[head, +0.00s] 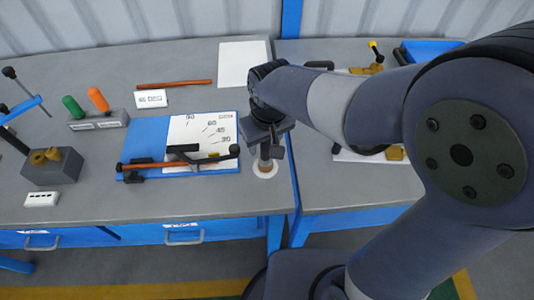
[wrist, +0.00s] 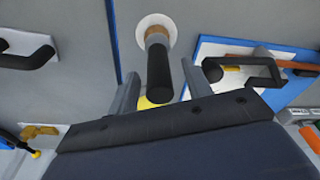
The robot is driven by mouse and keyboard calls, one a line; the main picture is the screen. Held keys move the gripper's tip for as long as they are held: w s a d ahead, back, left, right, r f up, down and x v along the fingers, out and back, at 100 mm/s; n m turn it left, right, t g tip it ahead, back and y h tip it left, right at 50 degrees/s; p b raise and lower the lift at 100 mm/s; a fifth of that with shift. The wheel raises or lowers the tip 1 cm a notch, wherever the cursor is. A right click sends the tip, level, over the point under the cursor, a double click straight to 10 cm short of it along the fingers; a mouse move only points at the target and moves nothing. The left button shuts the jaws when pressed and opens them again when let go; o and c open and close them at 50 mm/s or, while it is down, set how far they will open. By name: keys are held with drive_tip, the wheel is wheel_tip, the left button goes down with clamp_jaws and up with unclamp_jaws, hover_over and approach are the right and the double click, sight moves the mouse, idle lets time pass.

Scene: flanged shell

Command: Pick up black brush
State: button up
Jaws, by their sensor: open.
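The black brush (wrist: 158,72) appears to be the upright piece with a black handle and a brown collar, standing on a white round spot. In the head view its lower part (head: 265,164) shows on the bench near the front right corner, its top hidden by my gripper. My gripper (wrist: 161,88) is open, with one finger on each side of the black handle in the wrist view. I cannot tell whether a finger touches it. In the head view my gripper (head: 264,145) points down over the brush.
A blue board (head: 148,142) with an angle chart and a black-handled tool lies close left. Orange and green handles (head: 97,99) stand in a grey block. A second bench (head: 350,190) with a blue tray (head: 430,50) is at right, past a narrow gap.

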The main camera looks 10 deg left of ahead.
drive_tip(key=shift+f, duration=0.75)
drive_tip(key=shift+c, duration=0.2)
clamp_jaws()
